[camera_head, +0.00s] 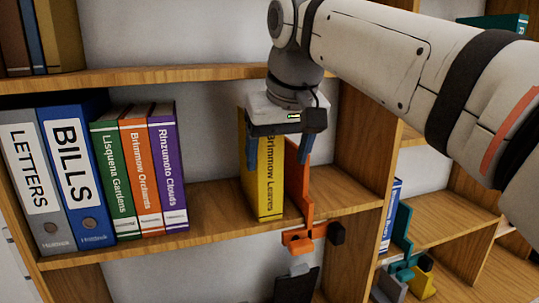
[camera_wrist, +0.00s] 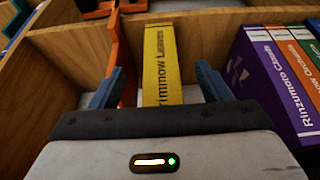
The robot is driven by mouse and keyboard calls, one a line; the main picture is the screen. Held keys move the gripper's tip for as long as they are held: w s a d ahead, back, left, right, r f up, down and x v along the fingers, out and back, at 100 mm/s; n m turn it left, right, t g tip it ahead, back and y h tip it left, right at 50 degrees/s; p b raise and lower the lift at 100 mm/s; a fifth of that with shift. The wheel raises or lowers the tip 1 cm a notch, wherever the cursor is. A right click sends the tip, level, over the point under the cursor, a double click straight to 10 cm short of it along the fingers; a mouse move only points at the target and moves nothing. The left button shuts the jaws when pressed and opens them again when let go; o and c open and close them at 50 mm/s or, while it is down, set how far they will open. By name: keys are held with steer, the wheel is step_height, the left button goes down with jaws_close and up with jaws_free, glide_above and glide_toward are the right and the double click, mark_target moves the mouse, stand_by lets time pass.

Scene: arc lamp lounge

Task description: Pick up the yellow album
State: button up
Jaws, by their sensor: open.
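The yellow album (camera_head: 270,180), with "Brimmow Leaves" on its spine, stands upright on the middle shelf, against an orange bookend (camera_head: 298,190) on its right. My gripper (camera_head: 279,155) is open at the upper part of the album, with its blue fingers to either side. In the wrist view, the yellow spine (camera_wrist: 162,65) shows between the open fingers of my gripper (camera_wrist: 162,88). The orange bookend (camera_wrist: 124,60) is there on the left, close to the left finger. I cannot tell whether the fingers touch the album.
On the same shelf (camera_head: 215,215), a grey "LETTERS" binder (camera_head: 40,190), a blue "BILLS" binder (camera_head: 80,180) and green, orange and purple books (camera_head: 168,170) stand at left. A bare gap separates them from the album. A wooden upright (camera_head: 360,140) bounds the right.

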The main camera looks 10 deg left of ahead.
mark_target(271, 147)
steer(key=w+a, duration=0.1)
steer(key=w, duration=0.1)
steer(key=w+a+p, duration=0.1)
steer(key=shift+w+a+f, duration=0.1)
steer(key=shift+w+f, duration=0.05)
steer(key=shift+w, duration=0.2)
steer(key=shift+f, duration=0.4)
steer(key=shift+c, duration=0.5)
jaws_close()
